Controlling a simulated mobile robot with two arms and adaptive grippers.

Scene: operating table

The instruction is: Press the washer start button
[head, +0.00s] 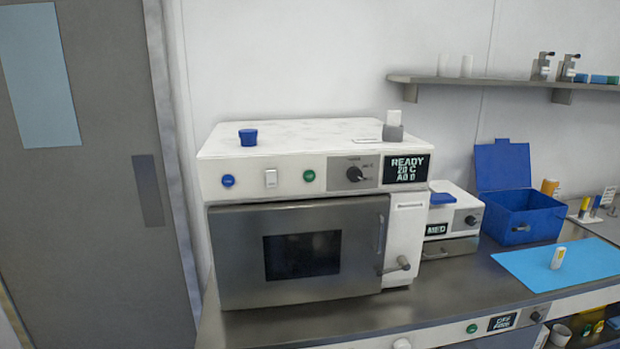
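A white and steel machine (230,252) stands on the counter, its front door with a dark window shut. Its display (407,169) appears to read "READY 20 C A0 0". On its front panel are a blue button (228,181), a white rocker switch (271,179), a green button (309,176) and a black knob (354,174). A second panel below the counter edge has a green button (472,328) and a small display (502,322). No label shows which is the washer start button. Neither of my grippers is in view.
A blue cup (248,137) and a small grey holder (393,132) sit on the machine. To its right are a smaller device (458,215), an open blue box (520,224) and a blue mat (530,268) with a small bottle (558,258). A door (95,250) is at left.

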